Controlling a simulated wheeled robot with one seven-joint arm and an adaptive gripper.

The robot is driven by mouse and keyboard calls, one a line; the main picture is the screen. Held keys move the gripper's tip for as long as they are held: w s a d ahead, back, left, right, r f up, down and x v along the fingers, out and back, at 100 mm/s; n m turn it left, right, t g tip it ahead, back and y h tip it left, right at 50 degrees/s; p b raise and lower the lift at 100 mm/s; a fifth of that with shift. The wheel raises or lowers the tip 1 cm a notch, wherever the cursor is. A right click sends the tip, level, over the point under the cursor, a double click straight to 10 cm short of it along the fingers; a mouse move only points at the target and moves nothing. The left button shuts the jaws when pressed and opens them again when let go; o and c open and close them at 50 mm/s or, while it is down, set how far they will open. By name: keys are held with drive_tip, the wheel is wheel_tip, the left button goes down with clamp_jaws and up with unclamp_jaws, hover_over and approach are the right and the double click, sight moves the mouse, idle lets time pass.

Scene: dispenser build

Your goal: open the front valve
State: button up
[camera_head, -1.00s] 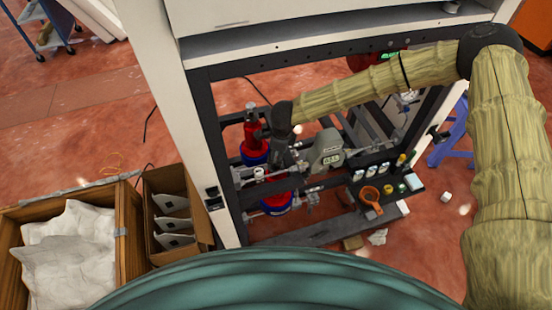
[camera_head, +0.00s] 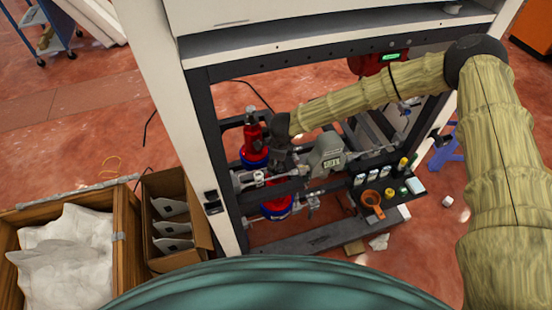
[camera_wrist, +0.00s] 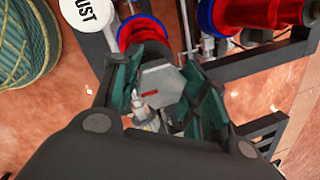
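My gripper (camera_wrist: 165,75) has its two green-padded fingers apart in the wrist view. A grey, flat, six-sided piece with a small red mark (camera_wrist: 160,90) lies between them; I cannot tell whether the fingers touch it or whether it is the front valve. In the head view my gripper (camera_head: 280,158) is low inside the dark frame, beside the silver pipework (camera_head: 258,180). The fingertips are hard to make out there, and no valve handle can be clearly told apart. A red cylinder with a blue rim (camera_head: 252,135) stands just left of the gripper.
A grey meter (camera_head: 328,152) is close to the gripper's right. The white post (camera_head: 190,130) and upper shelf (camera_head: 330,40) bound the opening. A wooden crate (camera_head: 128,225) is at left.

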drive_tip(key=shift+r+n+p, duration=0.25)
drive_tip(key=shift+n+p, duration=0.35)
drive_tip(key=shift+p, duration=0.15)
drive_tip(key=shift+n+p, duration=0.6)
drive_tip(key=shift+n, duration=0.1)
drive_tip(key=shift+f+n+y, duration=0.25)
drive_tip(key=shift+n+y, duration=0.05)
drive_tip(key=shift+n, duration=0.2)
